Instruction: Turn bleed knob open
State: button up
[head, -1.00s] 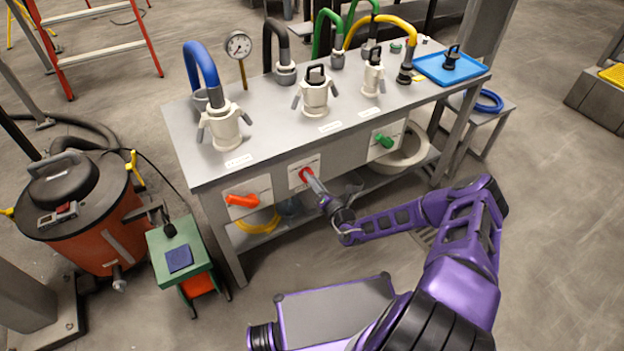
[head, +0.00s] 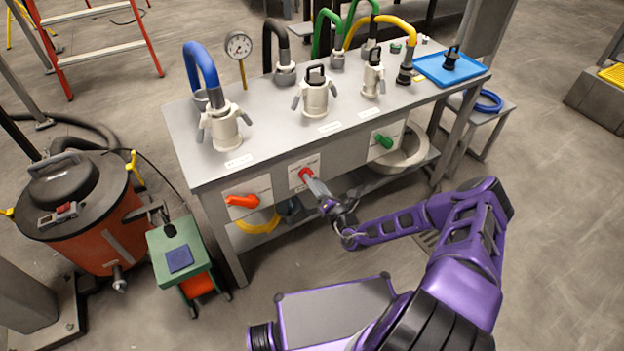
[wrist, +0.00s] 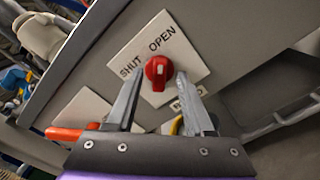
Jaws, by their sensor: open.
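The red bleed knob (head: 305,173) sits on a white plate on the front of the grey bench. In the wrist view the knob (wrist: 158,72) is round with a raised grip bar, and its plate (wrist: 185,54) reads SHUT and OPEN. My gripper (head: 312,183) is at the knob in the head view. In the wrist view my gripper (wrist: 160,75) is open, with one finger on each side of the knob and visible gaps between. Whether the fingertips reach past the knob's face is hard to tell.
An orange lever (head: 242,201) is left of the knob and a green valve handle (head: 383,141) is right of it. The bench top (head: 270,130) carries white couplings, coloured hoses and a gauge (head: 238,45). An orange drum vacuum (head: 100,230) stands left.

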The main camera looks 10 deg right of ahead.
jog(key=p+v, duration=0.1)
jog(key=v, duration=1.5)
jog(key=shift+p, duration=0.3)
